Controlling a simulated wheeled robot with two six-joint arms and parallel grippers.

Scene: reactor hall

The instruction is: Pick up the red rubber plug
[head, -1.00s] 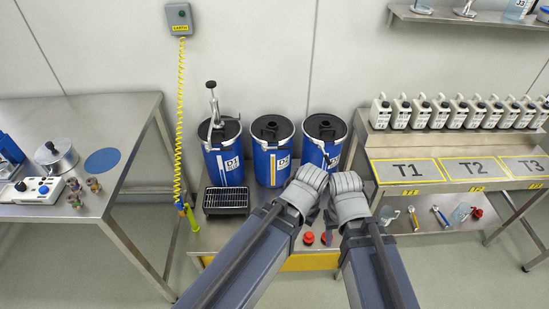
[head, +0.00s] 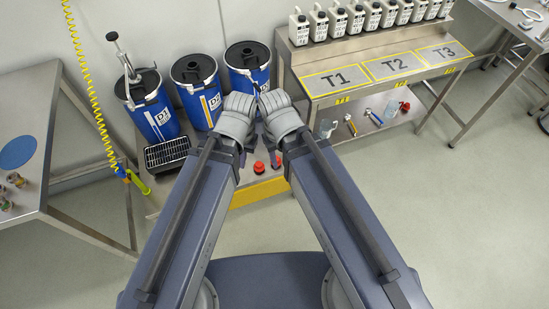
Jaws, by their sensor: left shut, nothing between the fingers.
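Two small red plugs stand on the low drum bench in front of the blue drums. One red plug (head: 259,168) shows whole. A second red item (head: 278,161) is partly hidden by my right arm, so I cannot tell its full shape. My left gripper (head: 249,148) is shut and empty, above and just behind the first plug in the picture, apart from it as far as I can see. My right gripper (head: 268,146) is close beside the left one. Its fingers are mostly hidden behind its wrist, so its opening is unclear.
Blue drums (head: 155,115) with black lids stand at the back of the low bench (head: 240,194), beside a black grated tray (head: 167,153). A steel bench (head: 345,95) with marked areas stands right, with bottles above and tools below. A steel table (head: 30,110) is left. Floor is clear front right.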

